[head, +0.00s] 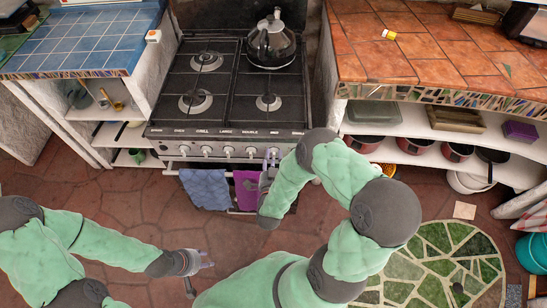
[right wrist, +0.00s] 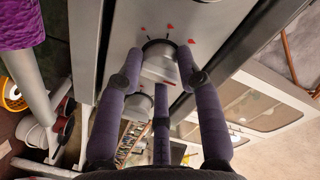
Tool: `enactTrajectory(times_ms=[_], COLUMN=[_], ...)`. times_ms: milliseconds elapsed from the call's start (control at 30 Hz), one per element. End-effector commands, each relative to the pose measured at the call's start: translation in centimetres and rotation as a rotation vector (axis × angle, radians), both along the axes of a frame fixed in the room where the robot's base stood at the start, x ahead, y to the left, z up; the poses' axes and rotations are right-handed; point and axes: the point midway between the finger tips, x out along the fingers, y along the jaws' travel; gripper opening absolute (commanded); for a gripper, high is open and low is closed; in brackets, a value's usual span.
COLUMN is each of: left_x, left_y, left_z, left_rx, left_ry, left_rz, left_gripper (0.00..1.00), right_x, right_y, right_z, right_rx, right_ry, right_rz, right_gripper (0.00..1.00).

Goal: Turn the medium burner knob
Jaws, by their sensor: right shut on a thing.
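The black stove (head: 228,133) has a row of pale knobs along its front panel, with small labels above. My right gripper (head: 270,157) is at the right part of that row, under what looks like the medium label. In the right wrist view, my right gripper (right wrist: 166,68) has its purple fingers closed around a white round knob (right wrist: 160,66), which has a red line on it. Red marks sit on the panel around this knob. A neighbouring knob (right wrist: 138,106) shows beyond it. My left gripper (head: 200,266) is empty above the floor, with its fingers apart.
A blue towel (head: 205,188) and a purple towel (head: 246,190) hang on the oven front. A kettle (head: 271,42) stands on the back right burner. Tiled counters flank the stove, with pots on the right shelf. A green mosaic mat (head: 432,258) lies on the floor.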

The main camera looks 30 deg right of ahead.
Motion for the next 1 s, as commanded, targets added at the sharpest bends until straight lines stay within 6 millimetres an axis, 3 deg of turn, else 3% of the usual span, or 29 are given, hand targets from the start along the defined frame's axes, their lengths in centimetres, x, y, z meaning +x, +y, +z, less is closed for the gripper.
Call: enactTrajectory(times_ms=[33,100,567,1000], left_x=[0.0,0.0,0.0,0.0], left_y=[0.0,0.0,0.0,0.0], left_z=[0.0,0.0,0.0,0.0], left_rx=[0.0,0.0,0.0,0.0], left_ry=[0.0,0.0,0.0,0.0], left_rz=[0.0,0.0,0.0,0.0], left_gripper=[0.4,0.4,0.4,0.4], right_x=[0.3,0.2,-0.6,-7.5], right_y=[-0.2,-0.1,0.6,5.2], right_z=[0.4,0.4,0.2,0.7], right_rx=[-0.003,-0.003,-0.002,-0.004], right_ry=[-0.012,-0.01,-0.003,-0.002], right_rz=[-0.003,-0.002,0.001,0.006], right_gripper=[0.45,0.59,0.59,0.59])
